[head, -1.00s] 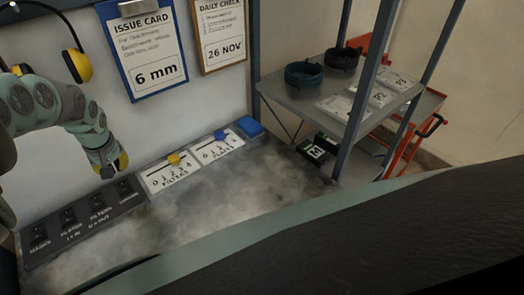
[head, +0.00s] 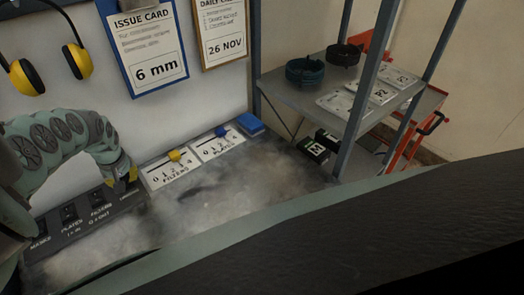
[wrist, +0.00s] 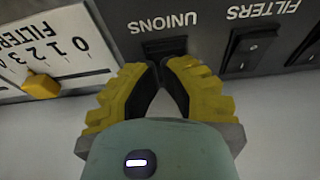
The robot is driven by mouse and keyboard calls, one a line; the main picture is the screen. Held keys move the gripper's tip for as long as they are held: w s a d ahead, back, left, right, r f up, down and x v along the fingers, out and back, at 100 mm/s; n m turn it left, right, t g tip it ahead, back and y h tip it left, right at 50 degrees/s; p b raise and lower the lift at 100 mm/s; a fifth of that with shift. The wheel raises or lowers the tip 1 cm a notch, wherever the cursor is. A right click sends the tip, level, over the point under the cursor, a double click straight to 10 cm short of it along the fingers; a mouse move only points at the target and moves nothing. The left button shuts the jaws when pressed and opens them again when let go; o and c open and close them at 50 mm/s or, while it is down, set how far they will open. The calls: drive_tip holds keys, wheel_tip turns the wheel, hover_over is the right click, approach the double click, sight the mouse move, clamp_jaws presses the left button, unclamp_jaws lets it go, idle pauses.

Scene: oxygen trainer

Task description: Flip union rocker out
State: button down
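The dark rocker panel (head: 84,225) lies along the wall at the left, with a row of labelled rockers. The union rocker (wrist: 165,46) shows in the wrist view as a dark block under the label "UNIONS", just beyond my fingertips; its lower part is hidden by them and I cannot tell its tilt. My gripper (head: 125,187) is over the right end of the panel in the head view. In the wrist view my gripper (wrist: 159,70) has its yellow fingers drawn together, tips about meeting, with nothing visible between them. Whether they touch the rocker is unclear.
The filters rocker (wrist: 246,46) is beside the union rocker. A white slider card (wrist: 45,45) with a yellow knob (wrist: 40,86) lies close on the other side. A blue box (head: 250,125) and a metal shelf (head: 290,92) stand farther right. The grey bench top (head: 215,200) is clear.

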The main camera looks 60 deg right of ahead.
drive_tip(key=shift+d, duration=0.1)
drive_tip(key=shift+s+f, duration=0.15)
drive_tip(key=shift+f, duration=0.25)
drive_tip(key=shift+w+b, duration=0.45)
drive_tip(key=shift+b, duration=0.05)
drive_tip(key=shift+w+r+b, duration=0.15)
drive_tip(key=shift+w+b, duration=0.15)
drive_tip(key=shift+b, duration=0.2)
drive_tip(key=shift+d, duration=0.1)
drive_tip(key=shift+r, duration=0.1)
